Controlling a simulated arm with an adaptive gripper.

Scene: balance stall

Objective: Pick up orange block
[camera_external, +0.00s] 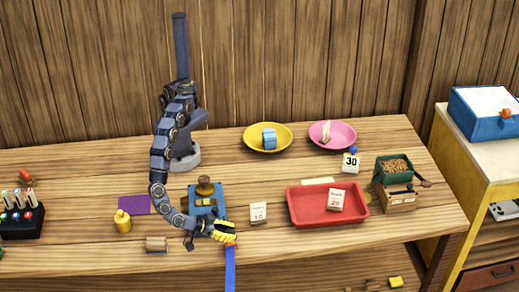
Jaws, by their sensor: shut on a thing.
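My gripper (226,235), with yellow fingers, is low at the front edge of the table, right of the blue scale. It is shut on a small orange block (231,242). Only a bit of the block shows at the fingertips; the fingers hide the rest. I cannot tell whether the block touches the table.
A blue strip (230,268) hangs at the table front below my gripper. A blue scale (207,197), a white card marked 10 (258,213) and a red tray (295,211) are nearby. A yellow bottle (123,222) and a brown block (156,244) stand left.

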